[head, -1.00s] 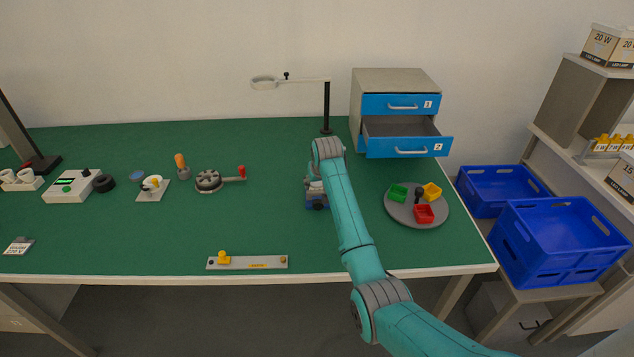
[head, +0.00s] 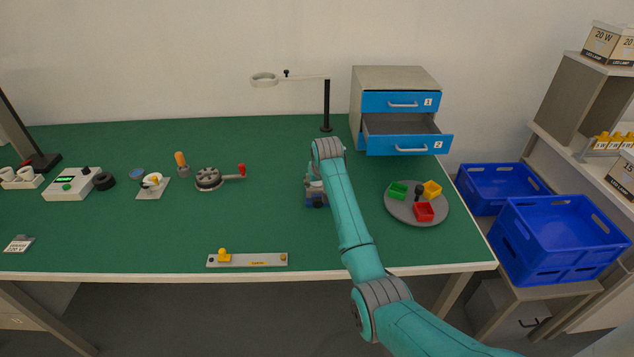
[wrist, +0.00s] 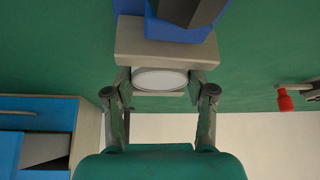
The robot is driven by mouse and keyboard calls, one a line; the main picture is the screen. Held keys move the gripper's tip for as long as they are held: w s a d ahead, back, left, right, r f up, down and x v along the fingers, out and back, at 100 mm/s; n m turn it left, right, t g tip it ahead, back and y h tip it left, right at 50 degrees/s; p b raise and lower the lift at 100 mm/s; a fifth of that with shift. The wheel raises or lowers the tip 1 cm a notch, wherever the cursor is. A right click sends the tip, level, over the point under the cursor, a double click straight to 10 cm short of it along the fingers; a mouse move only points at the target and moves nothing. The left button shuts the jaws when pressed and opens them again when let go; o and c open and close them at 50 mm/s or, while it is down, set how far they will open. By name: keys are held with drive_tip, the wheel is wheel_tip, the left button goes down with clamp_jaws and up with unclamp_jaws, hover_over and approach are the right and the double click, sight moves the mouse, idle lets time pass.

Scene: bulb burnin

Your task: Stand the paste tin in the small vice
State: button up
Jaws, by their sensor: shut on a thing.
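The small vice (head: 312,201) is blue with pale jaws and stands on the green bench, partly hidden behind my arm in the head view. In the wrist view its blue body (wrist: 178,30) and a broad grey jaw (wrist: 165,44) show at the top. The paste tin (wrist: 160,79) shows there as a pale round face, set between the vice's jaws. My gripper (wrist: 160,90) is shut on the tin, one finger on each side. Whether the tin touches the vice's floor is hidden.
A grey round tray (head: 399,212) with small coloured bins lies right of the vice. Behind are a magnifier stand (head: 326,105) and a drawer cabinet (head: 375,82) with its lower drawer open. A crank device (head: 209,178) stands left. The bench front is mostly clear.

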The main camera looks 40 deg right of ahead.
drive_tip(key=o, duration=1.4)
drive_tip(key=shift+r, duration=0.1)
drive_tip(key=v, duration=1.2)
